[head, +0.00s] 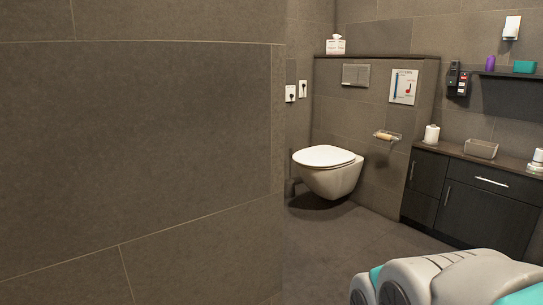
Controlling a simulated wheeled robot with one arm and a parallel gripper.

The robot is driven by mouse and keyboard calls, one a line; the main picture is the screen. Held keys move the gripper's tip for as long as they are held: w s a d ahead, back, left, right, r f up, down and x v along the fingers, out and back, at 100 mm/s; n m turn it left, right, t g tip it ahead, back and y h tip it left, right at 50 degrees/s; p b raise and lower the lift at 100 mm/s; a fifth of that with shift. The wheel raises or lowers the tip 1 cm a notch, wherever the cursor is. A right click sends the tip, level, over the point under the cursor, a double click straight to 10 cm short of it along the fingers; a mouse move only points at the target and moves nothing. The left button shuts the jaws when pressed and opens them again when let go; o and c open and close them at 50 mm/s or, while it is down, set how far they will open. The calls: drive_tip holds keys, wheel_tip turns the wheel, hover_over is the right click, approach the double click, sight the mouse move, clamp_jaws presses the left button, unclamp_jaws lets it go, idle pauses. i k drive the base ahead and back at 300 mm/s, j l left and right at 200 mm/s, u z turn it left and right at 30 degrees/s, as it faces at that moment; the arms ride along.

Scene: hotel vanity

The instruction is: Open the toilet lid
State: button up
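The white wall-hung toilet (330,180) is at the middle of the head view, some way off, fixed to a tiled wall block. Its lid (323,156) lies flat and shut on the bowl. Part of my arm shows at the bottom right, far nearer than the toilet. My gripper is not in view.
A tiled wall (130,150) stands close on the left. A paper holder (386,135) juts out beside the toilet. The floor (345,240) between is clear.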

sight(319, 156)
drive_tip(key=i+l, duration=1.3)
drive_tip(key=i, duration=0.2)
drive_tip(key=i+l, duration=0.4)
drive_tip(key=i+l+z, duration=0.1)
drive_tip(key=i+l, duration=0.3)
drive_tip(key=i, duration=0.15)
